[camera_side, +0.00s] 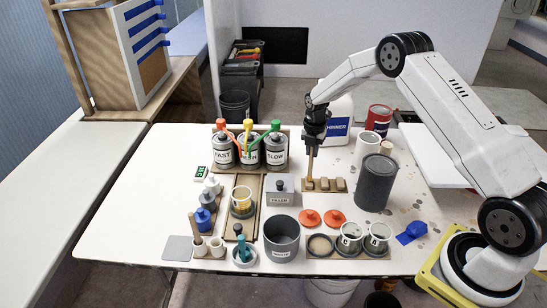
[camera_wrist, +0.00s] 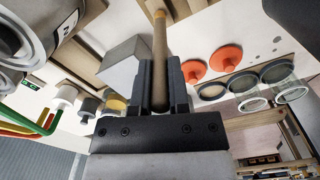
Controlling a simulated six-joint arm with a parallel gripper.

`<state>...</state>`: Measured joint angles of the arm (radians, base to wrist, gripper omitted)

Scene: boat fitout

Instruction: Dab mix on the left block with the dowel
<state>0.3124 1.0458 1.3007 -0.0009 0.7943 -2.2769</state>
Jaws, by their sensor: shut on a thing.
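My gripper (camera_side: 315,138) is shut on a wooden dowel (camera_side: 311,160), which points down, close to upright. The dowel's lower end is at the left block (camera_side: 308,185) of a row of small wooden blocks; I cannot tell whether it touches. The row sits on a wooden strip on the table. In the wrist view, the dowel (camera_wrist: 160,45) runs between the jaws (camera_wrist: 161,88), and its far end looks amber. A clear cup with amber mix (camera_side: 241,205) stands on a wooden board left of the blocks.
A dark grey can (camera_side: 376,184) stands close on the right. A thinner jug (camera_side: 338,118) stands behind. Labelled cans (camera_side: 249,150) with coloured tops are left.

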